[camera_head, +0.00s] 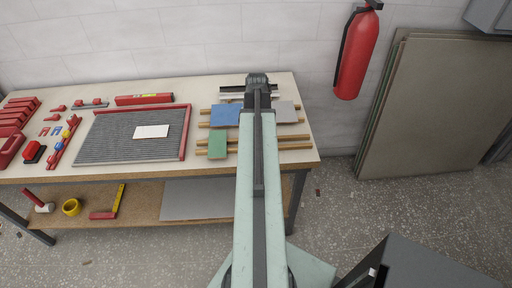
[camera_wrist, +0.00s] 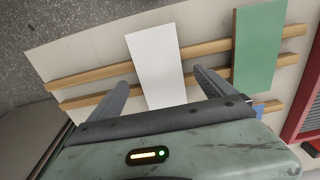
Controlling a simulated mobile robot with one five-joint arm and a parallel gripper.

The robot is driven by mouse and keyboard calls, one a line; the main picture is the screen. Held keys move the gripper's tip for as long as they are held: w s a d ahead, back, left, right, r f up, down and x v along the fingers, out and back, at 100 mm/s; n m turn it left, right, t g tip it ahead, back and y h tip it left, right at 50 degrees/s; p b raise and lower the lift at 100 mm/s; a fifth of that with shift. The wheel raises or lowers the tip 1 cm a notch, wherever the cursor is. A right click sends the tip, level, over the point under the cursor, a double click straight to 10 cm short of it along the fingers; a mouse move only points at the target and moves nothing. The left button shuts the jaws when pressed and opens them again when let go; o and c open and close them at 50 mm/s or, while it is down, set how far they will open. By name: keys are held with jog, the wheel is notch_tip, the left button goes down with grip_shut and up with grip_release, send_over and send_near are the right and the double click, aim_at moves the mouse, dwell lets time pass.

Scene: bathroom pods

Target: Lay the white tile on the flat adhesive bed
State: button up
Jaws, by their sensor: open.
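In the wrist view a white tile (camera_wrist: 157,62) lies across two wooden rails. My gripper (camera_wrist: 161,80) is open, with one finger on each side of the tile's near part and a gap at each side. I cannot tell how high the fingers are above the rails. In the head view my arm hides this tile and the gripper. The grey ridged adhesive bed (camera_head: 105,142) lies flat on the bench with a red edge along its back and right. Another white rectangular piece (camera_head: 151,131) lies on it, right of its middle.
A green tile (camera_head: 217,144) lies beside the white one, also in the wrist view (camera_wrist: 258,45). A blue tile (camera_head: 225,115) and a grey tile (camera_head: 285,111) lie on rails behind. Red tools crowd the bench's left end. A fire extinguisher (camera_head: 358,55) hangs on the wall.

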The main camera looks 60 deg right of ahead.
notch_tip(320, 180, down, 2)
jog(key=shift+f+b, duration=0.25)
jog(key=shift+b, duration=0.3)
jog(key=shift+r, duration=0.2)
jog(key=c, duration=1.6)
notch_tip(320, 180, up, 10)
jog(key=p, duration=1)
jog(key=shift+c, duration=0.2)
